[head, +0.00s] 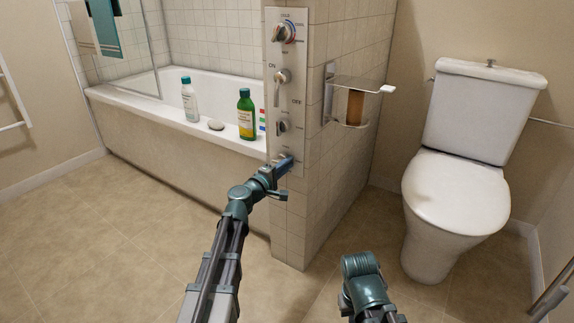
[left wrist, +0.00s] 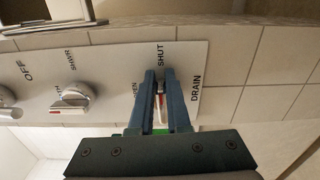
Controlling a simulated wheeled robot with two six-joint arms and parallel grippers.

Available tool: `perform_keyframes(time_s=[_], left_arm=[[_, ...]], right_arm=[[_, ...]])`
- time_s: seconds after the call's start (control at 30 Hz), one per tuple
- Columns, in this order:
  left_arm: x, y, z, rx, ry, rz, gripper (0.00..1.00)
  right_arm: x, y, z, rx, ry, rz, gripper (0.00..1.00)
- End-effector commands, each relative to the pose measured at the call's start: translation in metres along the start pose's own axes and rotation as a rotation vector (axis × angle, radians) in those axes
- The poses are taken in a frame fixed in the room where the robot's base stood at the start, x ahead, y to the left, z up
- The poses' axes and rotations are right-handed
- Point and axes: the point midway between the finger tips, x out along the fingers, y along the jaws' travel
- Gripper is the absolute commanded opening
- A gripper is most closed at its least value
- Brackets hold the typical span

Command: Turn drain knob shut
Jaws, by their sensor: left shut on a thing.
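The drain knob (left wrist: 161,90) sits at the bottom end of the grey control panel (left wrist: 115,62), beside the words DRAIN, SHUT and a partly covered OPEN. My left gripper (left wrist: 160,76) is shut on the knob, with a blue finger on each side of it. A pale strip with a red mark shows between the fingers, lined up roughly with the word SHUT; the exact pointer direction is hard to tell. In the head view my left gripper (head: 285,162) reaches the panel's bottom and covers the knob. My right arm shows at the bottom, but its gripper does not.
Above it on the panel are other knobs: the shower knob (left wrist: 72,100), an on/off lever (head: 281,78) and a temperature dial (head: 284,33). Bottles (head: 246,114) stand on the bathtub rim (head: 160,112). A wall shelf (head: 355,84) and a toilet (head: 455,185) are to the right.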

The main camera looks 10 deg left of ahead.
Motion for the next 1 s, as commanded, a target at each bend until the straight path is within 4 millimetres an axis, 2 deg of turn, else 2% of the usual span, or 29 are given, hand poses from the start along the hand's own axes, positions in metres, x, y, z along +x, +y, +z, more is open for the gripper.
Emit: perform_keyframes(time_s=[0.03,0.73,0.77,0.9,1.0], left_arm=[[0.0002,-0.0004,-0.0099,0.017,0.022,0.001,0.0],[0.002,-0.0004,-0.0109,0.074,0.021,0.002,0.0],[0.0021,-0.0003,-0.011,0.074,0.021,0.002,0.19],[0.0019,-0.0004,-0.0109,0.074,0.022,0.002,0.44],[0.0017,-0.0005,-0.0102,0.074,0.021,0.002,0.45]], right_arm=[[0.0009,-0.0001,-0.0001,0.0,0.0,0.0,0.0],[0.0013,-0.0001,-0.0001,0.0,0.0,0.0,0.0],[0.0013,-0.0001,-0.0001,0.0,0.0,0.0,0.0],[0.0013,-0.0001,-0.0001,0.0,0.0,0.0,0.0],[0.0013,-0.0001,-0.0001,0.0,0.0,0.0,0.0]])
